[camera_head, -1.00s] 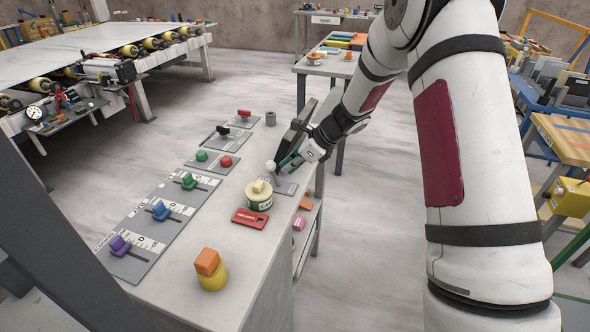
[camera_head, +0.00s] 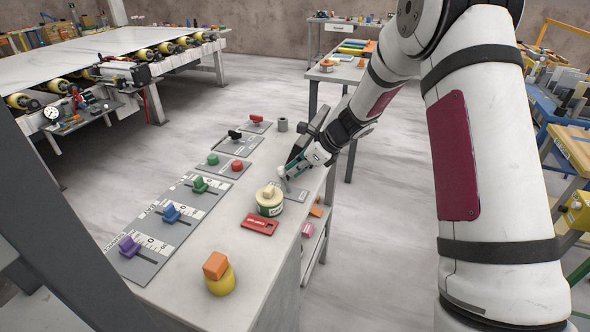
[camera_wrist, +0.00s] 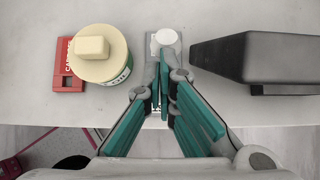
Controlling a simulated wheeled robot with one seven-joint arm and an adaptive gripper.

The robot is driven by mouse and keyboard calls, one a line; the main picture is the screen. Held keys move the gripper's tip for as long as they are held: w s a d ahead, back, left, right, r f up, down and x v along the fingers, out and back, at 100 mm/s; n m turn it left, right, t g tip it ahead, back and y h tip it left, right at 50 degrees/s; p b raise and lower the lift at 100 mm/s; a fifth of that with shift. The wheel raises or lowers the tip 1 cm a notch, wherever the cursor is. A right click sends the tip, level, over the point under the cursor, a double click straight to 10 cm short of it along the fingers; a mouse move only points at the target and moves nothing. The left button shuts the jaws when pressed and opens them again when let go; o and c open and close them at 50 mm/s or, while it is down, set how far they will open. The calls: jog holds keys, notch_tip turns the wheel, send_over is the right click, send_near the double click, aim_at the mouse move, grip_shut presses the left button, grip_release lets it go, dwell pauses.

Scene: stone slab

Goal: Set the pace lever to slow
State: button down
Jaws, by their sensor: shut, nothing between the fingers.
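A lever with a white round knob (camera_head: 282,170) stands on a small grey plate (camera_head: 297,194) near the right edge of the stone slab. I cannot read its label, so I cannot confirm it is the pace lever. My gripper (camera_head: 289,170) is shut and empty, low beside the knob. In the wrist view the white knob (camera_wrist: 165,37) lies just beyond the shut fingertips (camera_wrist: 164,68). The fingers hide most of the plate there. Whether they touch the lever, I cannot tell.
A cream-lidded tin (camera_head: 269,203) and a red case (camera_head: 259,225) stand close by. A black tapered block (camera_wrist: 255,62) is right of the fingers in the wrist view. Purple (camera_head: 129,246), blue (camera_head: 171,213) and green (camera_head: 199,185) sliders line the slab's left. An orange-topped yellow object (camera_head: 219,275) is nearer.

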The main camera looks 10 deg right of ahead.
jog(key=v, duration=1.3)
jog(key=shift+r, duration=0.15)
jog(key=s+a+r+n+g+h, duration=0.1)
jog(key=s+a+r+n, duration=0.1)
jog(key=s+r+n, duration=0.5)
jog(key=s+a+r+n+h, duration=0.1)
jog(key=s+a+r+n, duration=0.3)
jog(key=s, duration=0.5)
jog(key=s+d+n+h, duration=0.2)
jog(key=s+n, duration=0.5)
jog(key=s, duration=0.2)
jog(key=s+d+n+t+h, duration=0.1)
jog(key=s+d+n+h, duration=0.1)
jog(key=s+n, duration=0.4)
jog(key=shift+s+d+r+n+t+h, duration=0.3)
jog(key=shift+s+r+n, duration=0.15)
jog(key=shift+s, duration=1.8)
